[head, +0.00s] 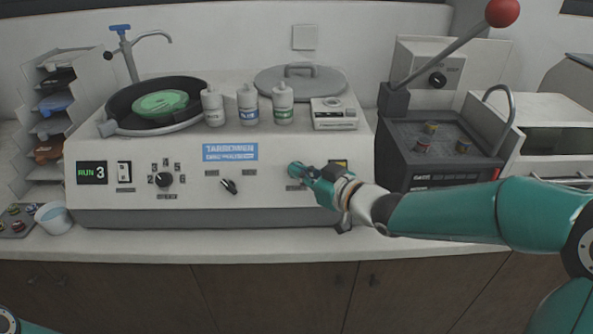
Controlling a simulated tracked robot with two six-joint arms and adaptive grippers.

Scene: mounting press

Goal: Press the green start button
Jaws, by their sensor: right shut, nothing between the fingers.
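The grey-white machine (120,200) on the counter has its control panel facing me. My right gripper (294,170) is shut and empty, with its fingertips at the right part of this panel. I cannot tell whether they touch it. A display (92,173) on the panel's left reads "RUN 3" in green. My left gripper is out of view; only a bit of my left arm shows at the bottom left corner.
A rotary knob (164,180), a rocker switch (124,172) and a tilted black knob (229,186) sit left of my gripper. Several bottles (248,104) stand on top. A press with a red-ball lever (502,12) stands right. A white bucket (54,218) stands left.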

